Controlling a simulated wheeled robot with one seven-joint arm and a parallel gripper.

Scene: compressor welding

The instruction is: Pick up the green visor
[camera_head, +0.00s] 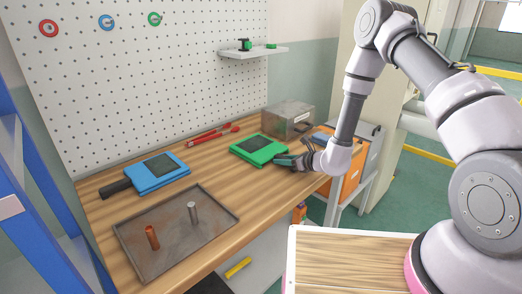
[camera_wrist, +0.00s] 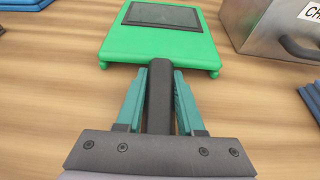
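The green visor (camera_head: 259,149) is a flat green panel with a dark window and a black handle. It lies on the wooden workbench, and its panel (camera_wrist: 164,43) is at the top of the wrist view. Its black handle (camera_wrist: 160,95) points toward my gripper. My gripper (camera_head: 289,161) is low over the bench at the visor's near right side. In the wrist view, its two teal fingers (camera_wrist: 160,75) stand on either side of the handle, very close to it. I cannot tell whether they press on it.
A metal box (camera_head: 290,118) stands behind the visor. A blue visor (camera_head: 158,173) lies to the left, and red pliers-like tools (camera_head: 212,134) lie behind. A tray (camera_head: 150,262) with two upright cylinders is at the front left. An orange-and-grey case (camera_head: 350,170) is at the right.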

